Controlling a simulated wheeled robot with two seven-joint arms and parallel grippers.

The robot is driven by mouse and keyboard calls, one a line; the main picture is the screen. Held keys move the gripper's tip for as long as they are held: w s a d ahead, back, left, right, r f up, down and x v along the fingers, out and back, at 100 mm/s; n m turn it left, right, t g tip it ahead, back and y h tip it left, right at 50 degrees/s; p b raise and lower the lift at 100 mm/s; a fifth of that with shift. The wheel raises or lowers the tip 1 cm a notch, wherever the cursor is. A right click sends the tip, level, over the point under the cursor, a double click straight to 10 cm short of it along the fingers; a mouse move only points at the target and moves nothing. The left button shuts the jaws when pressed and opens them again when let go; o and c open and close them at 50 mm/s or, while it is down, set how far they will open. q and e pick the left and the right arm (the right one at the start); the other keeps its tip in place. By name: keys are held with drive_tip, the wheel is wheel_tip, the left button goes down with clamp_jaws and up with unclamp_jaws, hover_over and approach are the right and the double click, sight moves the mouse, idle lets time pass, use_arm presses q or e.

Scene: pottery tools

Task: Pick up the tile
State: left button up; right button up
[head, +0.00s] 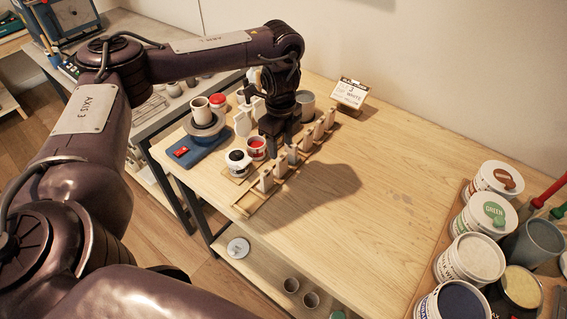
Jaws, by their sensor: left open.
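Several small pale tiles stand upright in a row in a wooden rack (243,208) on the table. The front tile (266,181) stands apart at the near end of the row. Another tile (292,155) is just below my left gripper (281,138), and more tiles (319,129) continue to the back right. I cannot tell which tile is meant. My left gripper points down over the row and is open. Its fingertips are dark and partly blend with the things behind, so I cannot tell whether they touch a tile. My right gripper is not in view.
Glaze jars (238,162) stand left of the rack. A small sign (349,93) stands behind. Labelled tubs (473,259) fill a tray at the right. The middle of the table (385,200) is clear.

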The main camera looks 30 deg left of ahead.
sight(281, 156)
use_arm(q)
drive_tip(key=shift+s+d+f, duration=0.1)
drive_tip(key=shift+s+f, duration=0.05)
drive_tip(key=shift+f, duration=0.8)
drive_tip(key=shift+f+p, duration=0.4)
drive_tip(key=f, duration=0.1)
drive_tip(key=f+p, duration=0.1)
drive_tip(key=f, duration=0.1)
drive_tip(key=shift+w+a+f+p, duration=0.2)
drive_tip(key=shift+w+f+p, duration=0.1)
drive_tip(key=shift+f+p, duration=0.1)
drive_tip(key=shift+f, duration=0.4)
drive_tip(key=c, duration=0.7)
drive_tip(key=shift+c, duration=0.3)
drive_tip(key=shift+r, duration=0.1)
